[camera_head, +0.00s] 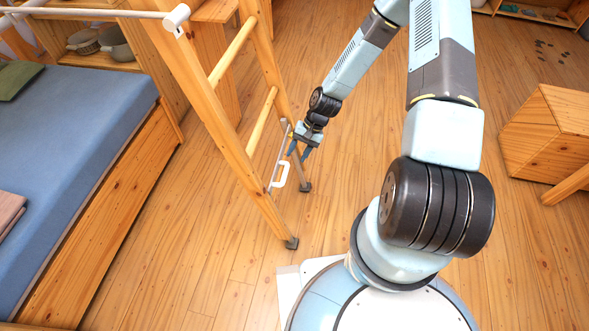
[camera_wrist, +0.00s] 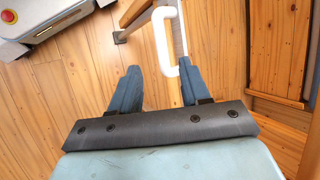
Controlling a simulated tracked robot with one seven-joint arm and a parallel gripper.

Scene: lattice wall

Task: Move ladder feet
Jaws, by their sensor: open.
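A wooden ladder (camera_head: 227,142) leans with its top toward the bed side and stands on the floor. It has two dark feet, the near one (camera_head: 291,242) and the far one (camera_head: 305,187). A white handle (camera_head: 279,177) is on its lower part; the handle also shows in the wrist view (camera_wrist: 161,38). One dark foot (camera_wrist: 120,37) shows there beyond the fingertips. My gripper (camera_head: 300,155) is open, pointing down beside the ladder's lower end. In the wrist view its blue fingers (camera_wrist: 161,72) are apart, with the handle's near end close to the right finger. I see no clear grip.
A bed with a blue mattress (camera_head: 85,115) and a wooden side stands left of the ladder. A white rail (camera_head: 85,13) runs across the top left. A wooden box-like piece (camera_head: 548,132) stands at the right. Small dark items (camera_head: 550,50) lie on the floor top right. Floor between is clear.

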